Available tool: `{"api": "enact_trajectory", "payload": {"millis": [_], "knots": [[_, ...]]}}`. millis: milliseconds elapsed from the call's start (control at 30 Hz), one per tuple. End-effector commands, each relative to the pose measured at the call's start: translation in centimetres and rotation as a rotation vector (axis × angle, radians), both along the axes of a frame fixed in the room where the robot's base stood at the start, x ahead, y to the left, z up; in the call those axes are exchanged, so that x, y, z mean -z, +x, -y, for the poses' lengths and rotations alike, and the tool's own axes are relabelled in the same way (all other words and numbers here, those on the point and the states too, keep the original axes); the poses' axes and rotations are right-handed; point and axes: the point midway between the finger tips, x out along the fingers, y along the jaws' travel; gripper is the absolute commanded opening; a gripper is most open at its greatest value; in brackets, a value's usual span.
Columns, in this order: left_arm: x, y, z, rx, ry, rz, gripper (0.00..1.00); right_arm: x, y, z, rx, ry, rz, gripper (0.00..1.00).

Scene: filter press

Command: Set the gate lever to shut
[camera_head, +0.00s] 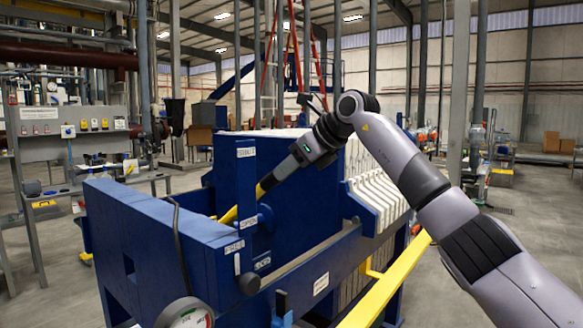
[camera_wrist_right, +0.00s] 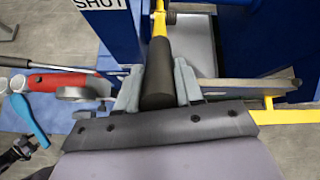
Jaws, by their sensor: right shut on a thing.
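The gate lever is a yellow bar (camera_head: 229,215) that runs down and left from my right gripper (camera_head: 268,181) on the blue filter press (camera_head: 312,200). In the right wrist view the lever has a dark cylindrical grip (camera_wrist_right: 158,78) with a yellow bar (camera_wrist_right: 160,24) beyond it. My right gripper (camera_wrist_right: 157,90) is shut around this grip, one finger on each side. A white sign reading SHUT (camera_wrist_right: 100,5) is at the upper left of the wrist view. In the head view the lever's lower end is partly hidden by the blue post (camera_head: 246,190). My left gripper is out of view.
White filter plates (camera_head: 375,190) stand behind my right arm. A yellow rail (camera_head: 385,285) runs along the press's right side. A round gauge (camera_head: 187,314) is at the front bottom. A red-handled tool (camera_wrist_right: 62,83) lies left in the wrist view. Open floor is at right.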

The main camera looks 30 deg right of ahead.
Motion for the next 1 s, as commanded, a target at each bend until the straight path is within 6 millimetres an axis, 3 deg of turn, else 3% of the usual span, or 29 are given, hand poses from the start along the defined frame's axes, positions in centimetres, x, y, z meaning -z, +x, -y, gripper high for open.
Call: {"api": "enact_trajectory", "payload": {"millis": [33,167,200,267,633,1000], "knots": [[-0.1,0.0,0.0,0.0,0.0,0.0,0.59,-1.1,0.0,0.0,0.002,0.01,0.026,0.0],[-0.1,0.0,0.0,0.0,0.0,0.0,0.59,-1.1,0.0,0.0,0.002,0.011,0.027,0.0],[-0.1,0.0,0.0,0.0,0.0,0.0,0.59,-1.2,0.0,0.0,0.002,0.011,0.028,0.46],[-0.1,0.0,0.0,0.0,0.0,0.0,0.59,-1.1,0.0,0.0,0.0,0.01,0.026,0.61],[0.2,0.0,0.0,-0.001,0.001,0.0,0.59,-1.0,-0.4,0.2,0.0,0.006,0.019,0.61],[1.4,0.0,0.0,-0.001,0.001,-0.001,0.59,-4.4,-4.5,1.8,0.0,0.007,0.023,0.61]]}}
